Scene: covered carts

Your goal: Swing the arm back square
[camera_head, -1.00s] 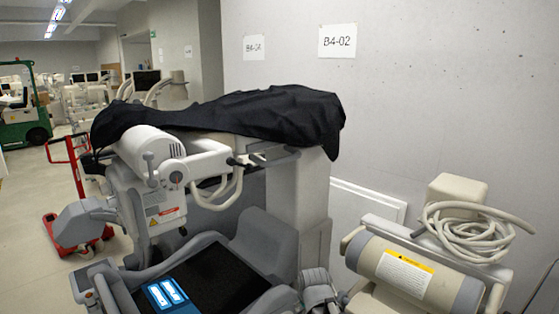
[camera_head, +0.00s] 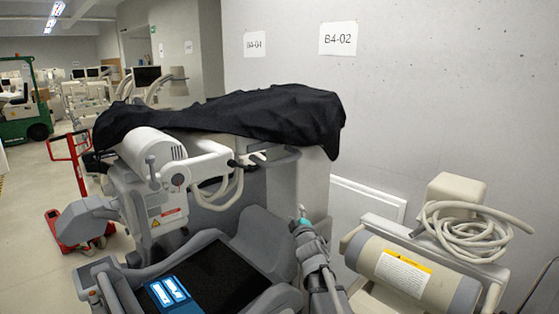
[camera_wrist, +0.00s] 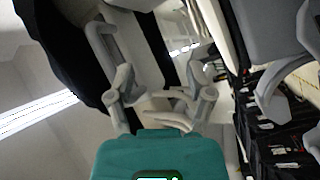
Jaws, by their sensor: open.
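The covered cart machine is at the middle left of the head view, with a black cover (camera_head: 235,115) draped over its top. Looped pale cables hang below the arm. My gripper (camera_head: 302,212) is a small grey and teal shape right of the cart's black panel, below the arm and apart from it. In the wrist view my gripper (camera_wrist: 160,88) has its fingers spread above the teal housing, with nothing clearly between them.
A second cart with a beige cylinder (camera_head: 410,270) and coiled hose (camera_head: 465,230) stands close on the right. The wall behind bears a B4-02 sign (camera_head: 338,39). A red trolley (camera_head: 72,225) and green forklift (camera_head: 25,115) are at left, with open floor around them.

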